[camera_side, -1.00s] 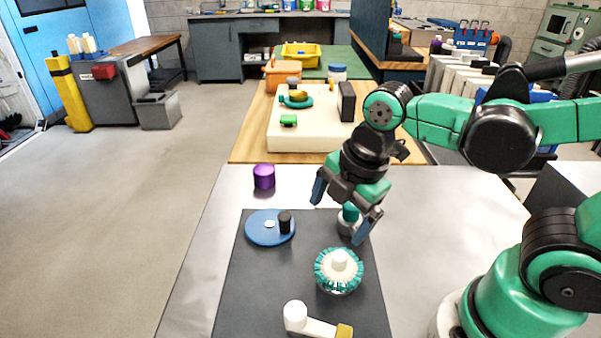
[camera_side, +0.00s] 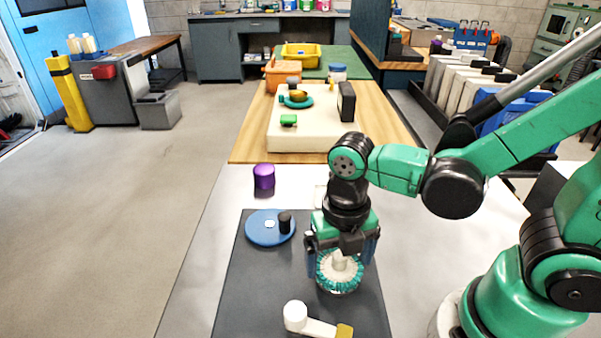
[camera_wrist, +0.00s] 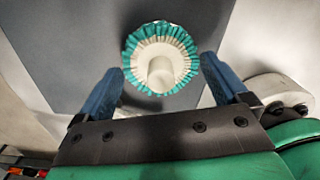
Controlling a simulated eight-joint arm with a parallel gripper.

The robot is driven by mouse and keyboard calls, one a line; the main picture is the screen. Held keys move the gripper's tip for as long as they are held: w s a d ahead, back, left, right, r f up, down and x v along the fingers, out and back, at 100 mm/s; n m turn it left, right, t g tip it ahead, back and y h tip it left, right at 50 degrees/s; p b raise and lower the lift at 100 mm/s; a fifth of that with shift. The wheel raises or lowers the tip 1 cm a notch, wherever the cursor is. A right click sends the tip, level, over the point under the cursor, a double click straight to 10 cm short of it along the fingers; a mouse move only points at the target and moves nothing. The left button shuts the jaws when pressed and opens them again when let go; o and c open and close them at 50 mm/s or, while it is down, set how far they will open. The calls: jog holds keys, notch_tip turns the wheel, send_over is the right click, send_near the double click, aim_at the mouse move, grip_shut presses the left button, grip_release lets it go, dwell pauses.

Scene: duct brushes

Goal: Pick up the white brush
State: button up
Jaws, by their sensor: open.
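The round brush (camera_side: 338,286) has a white body and upright white knob, ringed by teal and white bristles. It sits on the dark mat in the side view. My gripper (camera_side: 340,266) is above it, pointing down, with one blue finger on each side. In the wrist view the brush (camera_wrist: 160,40) lies beyond the open fingers of my gripper (camera_wrist: 162,64), and its knob is roughly centred between them. Nothing is held. Whether the fingers are down at knob height is hard to tell.
On the dark mat (camera_side: 250,290) are a blue disc (camera_side: 262,229) with a black peg (camera_side: 285,222) and a white-headed piece with a yellow end (camera_side: 310,322). A purple cylinder (camera_side: 264,176) stands behind. A cream block (camera_side: 300,138) holds items farther back.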

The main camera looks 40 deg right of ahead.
jog(key=shift+f, duration=0.55)
jog(key=c, duration=1.4)
